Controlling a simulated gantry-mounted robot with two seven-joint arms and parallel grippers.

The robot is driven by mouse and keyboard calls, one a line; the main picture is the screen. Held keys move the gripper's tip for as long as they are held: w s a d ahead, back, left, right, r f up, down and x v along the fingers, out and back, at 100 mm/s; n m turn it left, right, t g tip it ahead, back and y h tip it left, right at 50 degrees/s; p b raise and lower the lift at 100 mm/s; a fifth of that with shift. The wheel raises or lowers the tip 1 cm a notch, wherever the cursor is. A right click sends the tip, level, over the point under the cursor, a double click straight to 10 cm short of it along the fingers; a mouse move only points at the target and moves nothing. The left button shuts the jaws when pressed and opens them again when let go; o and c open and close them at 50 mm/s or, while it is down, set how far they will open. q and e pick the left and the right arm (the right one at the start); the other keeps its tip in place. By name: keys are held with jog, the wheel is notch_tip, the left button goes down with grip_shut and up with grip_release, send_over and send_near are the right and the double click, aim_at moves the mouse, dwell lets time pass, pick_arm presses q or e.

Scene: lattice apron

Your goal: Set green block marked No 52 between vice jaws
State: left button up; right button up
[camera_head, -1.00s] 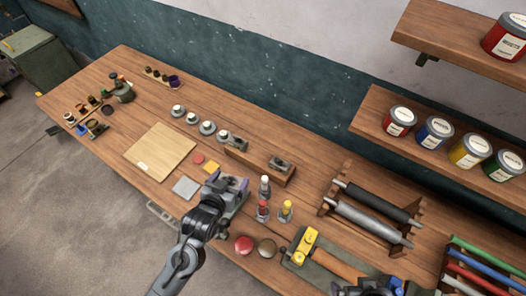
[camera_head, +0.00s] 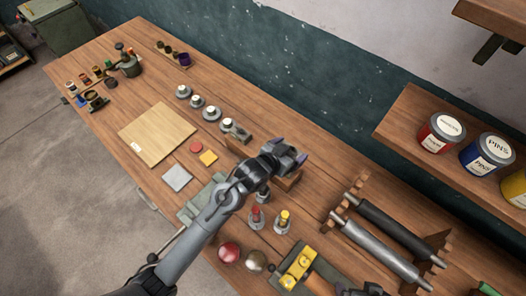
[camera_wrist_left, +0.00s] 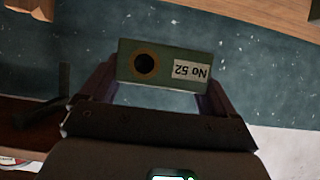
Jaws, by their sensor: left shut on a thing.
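My left gripper (camera_head: 288,157) is shut on the green block marked No 52. The left wrist view shows the block (camera_wrist_left: 165,65) between the two fingers, with a dark round hole and an upside-down "No 52" label facing the camera. In the head view the gripper hides the block, above the right end of a wooden rack (camera_head: 291,181). A grey-green metal fixture (camera_head: 192,209), which looks like the vice, sits at the near table edge, partly hidden by my left arm; its jaws cannot be made out. A dark part of my right arm or gripper (camera_head: 374,289) shows at the bottom edge.
A roller stand (camera_head: 375,246) is at the right. A pale board (camera_head: 157,134) lies left. Tins (camera_head: 441,133) stand on the wall shelf.

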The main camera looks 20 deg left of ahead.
pick_arm(q)
jog(key=shift+r, duration=0.15)
jog(key=shift+a, duration=0.1)
jog(key=w+a+f, duration=0.1)
jog(key=a+f, duration=0.1)
jog(key=a, duration=0.1)
jog(key=w+a+f+p, duration=0.1)
jog(key=w+a+f, duration=0.1)
jog(key=a, duration=0.2)
jog(key=w+a+f, duration=0.1)
jog(key=a+f, duration=0.2)
jog(key=shift+w+a, duration=0.25)
jog(key=shift+a, duration=0.05)
jog(key=shift+f+p, duration=0.35)
jog(key=shift+f, duration=0.6)
jog(key=shift+f+p, duration=0.3)
jog(key=shift+f, duration=0.5)
jog(key=shift+f, duration=0.25)
jog(key=o, duration=1.4)
jog(key=shift+f, duration=0.1)
